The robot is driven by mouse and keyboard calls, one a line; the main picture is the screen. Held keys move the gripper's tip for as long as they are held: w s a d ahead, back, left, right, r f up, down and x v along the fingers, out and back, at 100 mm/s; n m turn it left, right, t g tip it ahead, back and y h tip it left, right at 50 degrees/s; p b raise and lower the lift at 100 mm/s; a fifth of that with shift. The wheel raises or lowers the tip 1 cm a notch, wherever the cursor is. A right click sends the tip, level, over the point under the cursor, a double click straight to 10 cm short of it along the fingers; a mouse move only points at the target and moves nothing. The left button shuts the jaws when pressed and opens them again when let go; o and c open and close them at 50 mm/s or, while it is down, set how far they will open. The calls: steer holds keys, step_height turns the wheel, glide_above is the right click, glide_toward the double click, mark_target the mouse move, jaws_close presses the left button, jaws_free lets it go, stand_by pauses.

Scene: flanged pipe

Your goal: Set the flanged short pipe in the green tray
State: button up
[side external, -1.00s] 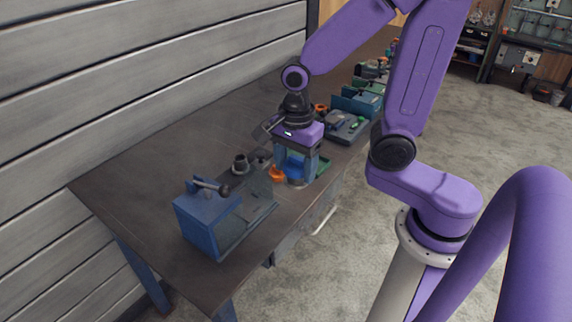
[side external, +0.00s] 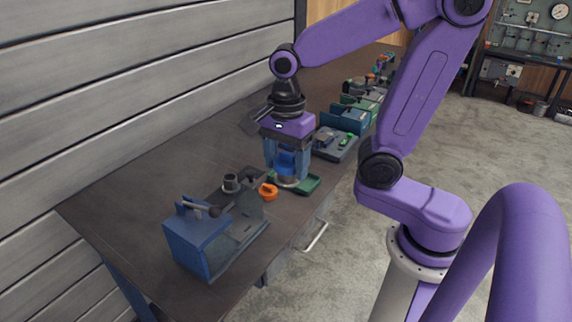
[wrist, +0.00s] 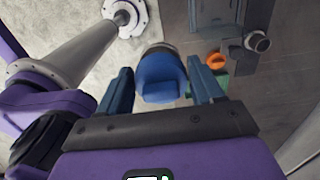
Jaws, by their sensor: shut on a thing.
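My gripper (side external: 287,170) is shut on the flanged short pipe (side external: 287,160), a blue piece with a grey round end below. The pipe hangs upright between the fingers. The green tray (side external: 309,184) lies on the bench by the pipe's lower end and is partly hidden by it. I cannot tell how much height lies between them. In the wrist view, the blue pipe (wrist: 160,84) fills the space between the fingers, with its grey end beyond. Part of the green tray (wrist: 221,83) shows beside the right finger; the rest is hidden.
An orange part (side external: 268,192) is on the bench left of the pipe. A blue vise-like block (side external: 197,242) and a grey flanged fitting (side external: 231,183) stand at the near left. A grey tray (side external: 335,144) and several bins line the back right.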

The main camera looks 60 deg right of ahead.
steer(key=w+d+f+m, duration=0.3)
steer(key=w+d, duration=0.3)
steer(key=d, duration=0.5)
steer(key=w+d+f+m, duration=0.2)
steer(key=w+d+f, duration=0.2)
steer(key=d, duration=0.7)
steer(key=shift+w+m, duration=0.4)
steer(key=shift+w, duration=0.6)
steer(key=shift+f, duration=0.1)
steer(key=shift+f, duration=1.05)
steer(key=shift+f, duration=3.55)
